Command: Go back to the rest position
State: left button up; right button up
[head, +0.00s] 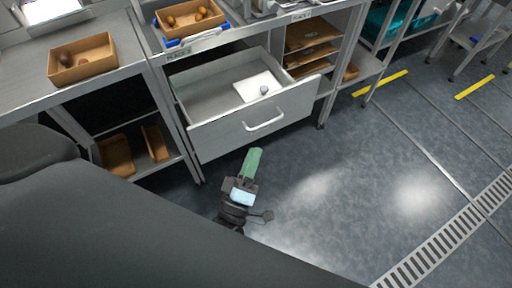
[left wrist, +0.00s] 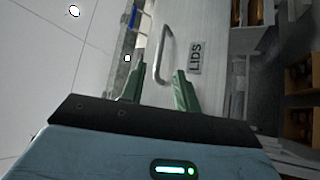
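My left gripper (head: 254,155) has green fingers and is in front of the pulled-out drawer (head: 222,141), just below its handle (head: 265,125) in the head view. In the left wrist view the two fingers (left wrist: 157,88) stand apart with nothing between them. The drawer handle (left wrist: 165,52) and a LIDS label (left wrist: 195,58) show beyond the fingertips. The handle looks free of the gripper. My right gripper is in neither view.
The drawer holds a white sheet with a small grey item (head: 264,89). Open cardboard boxes (head: 82,60) with dates stand on the benches. A shelf unit (head: 318,50) is right of the drawer. The floor to the right is clear, with a drain grate (head: 440,240).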

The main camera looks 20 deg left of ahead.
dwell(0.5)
pick_arm(q)
jog(key=s+a+f+m+g+h, duration=0.1)
jog(key=s+f+m+g+h, duration=0.1)
jog(key=s+f+m+g, duration=0.7)
jog(key=s+a+f+m+g+h, duration=0.1)
jog(key=s+f+m+g+h, duration=0.15)
jog(key=s+f, duration=0.7)
jog(key=s+a+r+m+g+y, duration=0.25)
jog(key=s+m+g, duration=0.2)
jog(key=s, duration=1.05)
jog(key=w+r+t+p, duration=0.1)
jog(key=w+r+p, duration=0.2)
jog(key=r+p, duration=0.3)
jog(key=w+r+t+p, duration=0.1)
jog(key=w+r+p, duration=0.2)
jog(key=r+p, duration=0.4)
jog(key=shift+w+a+r+n+h+p, duration=0.2)
jog(key=shift+w+a+n+h+p, duration=0.1)
jog(key=shift+w+a+h, duration=0.15)
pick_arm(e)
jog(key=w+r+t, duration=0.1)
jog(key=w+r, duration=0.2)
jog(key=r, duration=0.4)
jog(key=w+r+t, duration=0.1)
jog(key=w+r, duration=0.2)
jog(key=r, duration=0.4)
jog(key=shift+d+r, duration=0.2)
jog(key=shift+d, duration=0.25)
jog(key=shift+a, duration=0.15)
